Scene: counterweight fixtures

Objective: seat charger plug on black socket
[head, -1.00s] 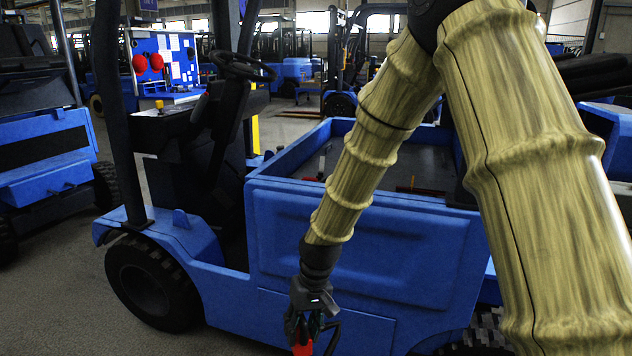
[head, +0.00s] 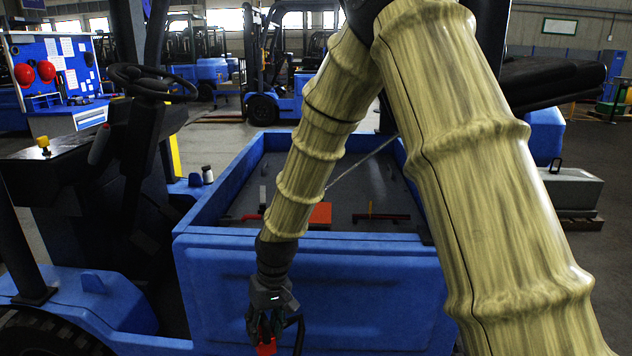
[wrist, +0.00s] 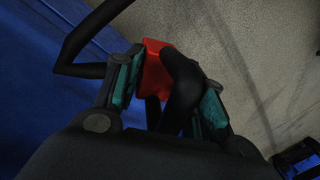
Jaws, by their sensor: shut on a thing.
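The charger plug (head: 266,348) shows as a red body low in the head view. In the wrist view the red plug (wrist: 154,72) sits between the fingers, with a thick black curved part running back from it. My gripper (head: 266,326) is shut on the plug and holds it in front of the blue vehicle's side panel. The wrist view shows the teal-padded fingers of my gripper (wrist: 168,92) on both sides of it. The plug's front end is not clear. I cannot make out the black socket in either view.
The blue vehicle's open cargo bed (head: 350,180) lies behind my gripper, holding an orange-red block (head: 320,213) and small tools. A steering wheel (head: 150,82) stands to the left. A grey box (head: 572,190) is at the right. The wrist view shows open grey floor (wrist: 250,50).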

